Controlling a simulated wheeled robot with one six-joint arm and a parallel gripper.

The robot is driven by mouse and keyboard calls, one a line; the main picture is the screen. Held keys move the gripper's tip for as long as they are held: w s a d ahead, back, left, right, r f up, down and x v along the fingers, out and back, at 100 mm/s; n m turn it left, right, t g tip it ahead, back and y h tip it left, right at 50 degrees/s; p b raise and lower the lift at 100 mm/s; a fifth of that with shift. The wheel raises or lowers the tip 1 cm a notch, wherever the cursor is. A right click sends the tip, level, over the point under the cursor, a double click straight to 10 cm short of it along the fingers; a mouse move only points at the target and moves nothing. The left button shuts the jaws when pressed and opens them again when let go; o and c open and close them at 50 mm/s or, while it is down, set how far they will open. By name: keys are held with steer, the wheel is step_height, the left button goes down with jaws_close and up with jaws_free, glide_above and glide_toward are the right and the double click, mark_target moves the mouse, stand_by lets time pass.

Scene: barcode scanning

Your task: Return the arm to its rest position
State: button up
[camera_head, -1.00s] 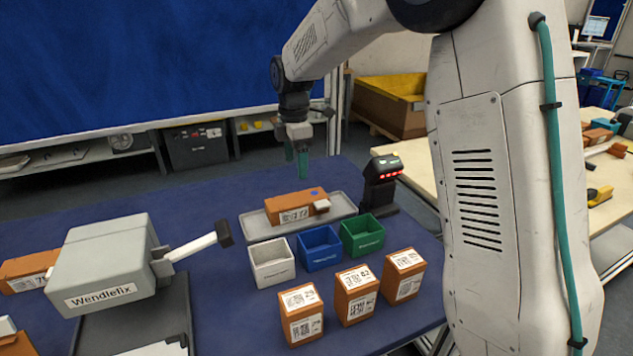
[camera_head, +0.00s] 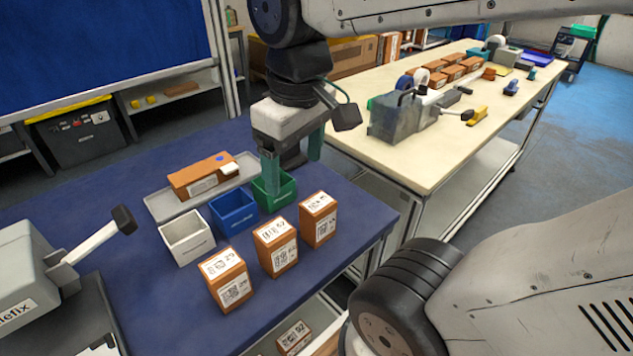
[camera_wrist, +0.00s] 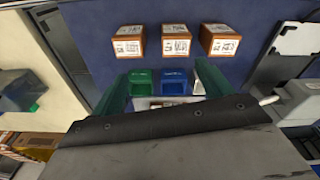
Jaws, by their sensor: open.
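My gripper (camera_head: 293,168) is open and empty. Its two green fingers point down above the right part of the blue-topped table, close to the green bin (camera_head: 280,194) in the picture. In the wrist view the spread fingers (camera_wrist: 162,82) frame the bins, with nothing between them. My arm reaches across the top of the head view, bent down at the wrist. A brown box with a label (camera_head: 203,177) lies on the grey tray (camera_head: 160,208), apart from my gripper.
White (camera_head: 187,241) and blue (camera_head: 235,213) bins stand beside the green one. Three upright brown labelled boxes (camera_head: 276,248) stand in front. A grey machine with a lever (camera_head: 28,285) is at left. A cream table (camera_head: 440,140) holding boxes and tools is at right.

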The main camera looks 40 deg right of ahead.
steer(key=s, duration=0.1)
steer(key=s+f+m, duration=0.1)
steer(key=s, duration=0.1)
steer(key=s+f+m, duration=0.1)
steer(key=shift+s+d, duration=0.1)
steer(key=shift+s, duration=0.15)
stand_by(0.9)
